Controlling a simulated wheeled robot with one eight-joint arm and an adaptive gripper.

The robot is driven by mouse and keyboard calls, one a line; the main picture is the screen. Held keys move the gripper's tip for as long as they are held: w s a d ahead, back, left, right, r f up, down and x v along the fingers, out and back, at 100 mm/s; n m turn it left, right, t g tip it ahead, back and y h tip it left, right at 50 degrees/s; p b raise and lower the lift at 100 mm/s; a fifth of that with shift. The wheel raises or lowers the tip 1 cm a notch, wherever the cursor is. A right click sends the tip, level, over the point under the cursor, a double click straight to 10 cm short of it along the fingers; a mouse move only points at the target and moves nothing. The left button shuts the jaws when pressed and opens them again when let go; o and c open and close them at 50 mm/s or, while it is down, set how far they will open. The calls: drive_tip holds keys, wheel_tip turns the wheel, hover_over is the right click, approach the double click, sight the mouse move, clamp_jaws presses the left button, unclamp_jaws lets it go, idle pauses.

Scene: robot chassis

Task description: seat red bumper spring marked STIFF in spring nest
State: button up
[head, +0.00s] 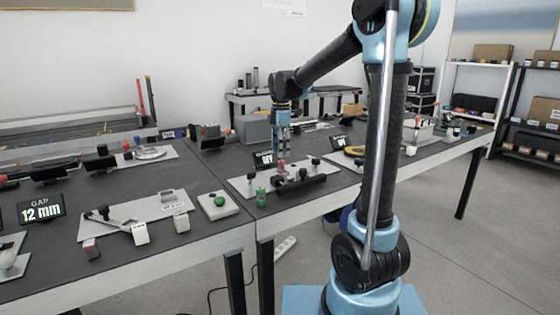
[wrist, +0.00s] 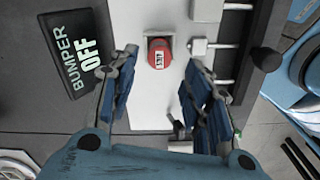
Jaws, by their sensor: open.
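A red bumper spring (wrist: 159,53) with a white label stands on a pale plate (wrist: 150,110); the label's lettering is too small to read surely. In the head view the red spring (head: 281,163) shows just below my gripper (head: 283,148). In the wrist view my gripper (wrist: 161,62) is open, with one fingertip to the left of the spring and one to the right, apart from it. A green piece (head: 261,196) stands at the plate's front left in the head view. I cannot make out which fixture is the spring nest.
A sign reading BUMPER OFF (wrist: 80,52) lies left of the plate. White blocks (wrist: 198,47) with rods and a dark bar (wrist: 258,35) are close on the right. A plate with a green button (head: 218,203) and a GAP 12 mm sign (head: 41,209) are on the left table.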

sight(281, 161)
wheel_tip(281, 161, up, 5)
drive_tip(key=s+d+f+m+t, duration=0.1)
drive_tip(key=s+d+f+m, duration=0.2)
drive_tip(key=s+d+m, duration=0.45)
drive_tip(key=s+d+f+m, duration=0.3)
drive_tip(key=s+d+m, duration=0.1)
drive_tip(key=s+d, duration=0.5)
drive_tip(key=s+d+f+m, duration=0.2)
drive_tip(key=s+f+m, duration=0.3)
drive_tip(key=s+f, duration=0.1)
drive_tip(key=s+d+f+m+t, duration=0.1)
drive_tip(key=s+d+f+m, duration=0.1)
drive_tip(key=s+f+m, duration=0.3)
drive_tip(key=s+f, duration=0.2)
drive_tip(key=s, duration=0.2)
drive_tip(key=shift+d+f, duration=0.15)
drive_tip(key=shift+d, duration=0.25)
drive_tip(key=shift+s, duration=0.1)
drive_tip(key=shift+w+f, duration=0.2)
drive_tip(key=shift+w, duration=0.3)
